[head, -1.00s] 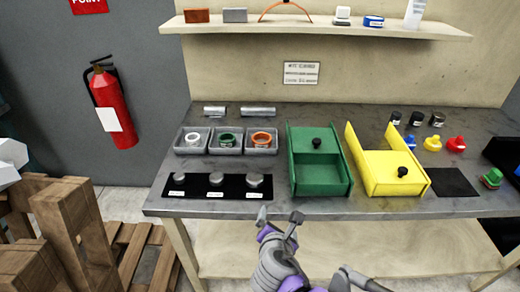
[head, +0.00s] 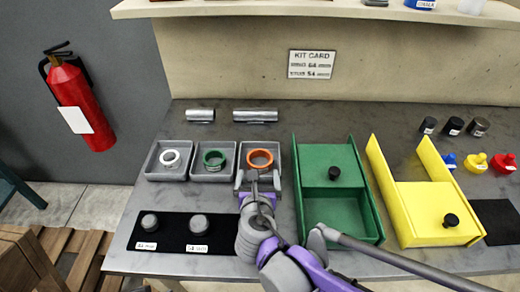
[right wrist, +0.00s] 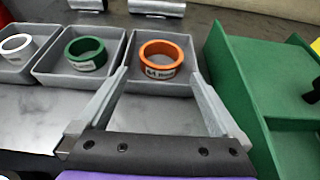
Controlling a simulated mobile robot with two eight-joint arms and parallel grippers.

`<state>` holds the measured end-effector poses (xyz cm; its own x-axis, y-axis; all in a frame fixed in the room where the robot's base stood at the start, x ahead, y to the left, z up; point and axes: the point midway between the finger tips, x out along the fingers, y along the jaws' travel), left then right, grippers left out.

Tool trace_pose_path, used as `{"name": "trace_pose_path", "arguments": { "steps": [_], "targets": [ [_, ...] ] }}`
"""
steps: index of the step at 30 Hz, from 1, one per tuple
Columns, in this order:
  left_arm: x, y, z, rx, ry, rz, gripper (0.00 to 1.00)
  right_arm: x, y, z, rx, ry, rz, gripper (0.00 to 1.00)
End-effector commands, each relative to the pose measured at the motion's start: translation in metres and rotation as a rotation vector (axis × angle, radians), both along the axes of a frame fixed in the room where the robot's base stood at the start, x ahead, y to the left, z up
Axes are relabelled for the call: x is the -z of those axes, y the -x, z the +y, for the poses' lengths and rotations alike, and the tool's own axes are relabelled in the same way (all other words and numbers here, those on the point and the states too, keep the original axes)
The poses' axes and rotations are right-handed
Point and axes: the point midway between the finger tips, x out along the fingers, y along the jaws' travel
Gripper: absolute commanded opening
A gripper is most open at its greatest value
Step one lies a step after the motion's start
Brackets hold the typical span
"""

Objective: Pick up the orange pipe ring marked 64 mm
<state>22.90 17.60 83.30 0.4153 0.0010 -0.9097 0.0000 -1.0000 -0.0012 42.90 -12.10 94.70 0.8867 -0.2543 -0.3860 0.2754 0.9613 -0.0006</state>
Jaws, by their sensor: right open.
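The orange pipe ring (head: 261,167) lies in the rightmost of three grey trays (head: 280,150). In the right wrist view the orange ring (right wrist: 161,71) shows a label reading 64 mm on its near side. My right gripper (head: 258,180) is open at the near edge of that tray. In the right wrist view the fingers of my right gripper (right wrist: 159,80) spread to either side, with the ring between and just beyond their tips. The fingers hold nothing. My left gripper is not in view.
A green ring (head: 215,163) and a white ring (head: 169,163) lie in the neighbouring trays. A green bin (head: 340,155) stands close to the right, with a yellow bin (head: 415,190) beyond. Metal cylinders (head: 256,115) lie behind the trays. A black mat (head: 171,238) with grey knobs lies in front.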

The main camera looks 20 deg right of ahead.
Motion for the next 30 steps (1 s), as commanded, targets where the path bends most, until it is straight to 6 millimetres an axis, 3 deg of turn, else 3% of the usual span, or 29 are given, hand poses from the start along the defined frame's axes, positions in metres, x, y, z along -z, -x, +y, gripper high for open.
{"name": "trace_pose_path", "arguments": {
  "steps": [9, 14, 22, 30],
  "targets": [
    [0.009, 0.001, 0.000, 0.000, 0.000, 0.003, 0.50, 0.019, -0.041, -0.013, 0.004, 0.000, 0.001, 1.00],
    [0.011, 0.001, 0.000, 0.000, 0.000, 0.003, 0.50, 0.023, -0.050, -0.015, 0.001, 0.000, 0.000, 1.00],
    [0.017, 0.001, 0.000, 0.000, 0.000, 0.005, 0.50, 0.039, -0.083, -0.027, 0.003, 0.000, 0.000, 1.00],
    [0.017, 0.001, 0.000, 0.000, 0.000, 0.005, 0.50, 0.042, -0.093, -0.029, 0.000, -0.001, 0.000, 1.00]
  ]
}}
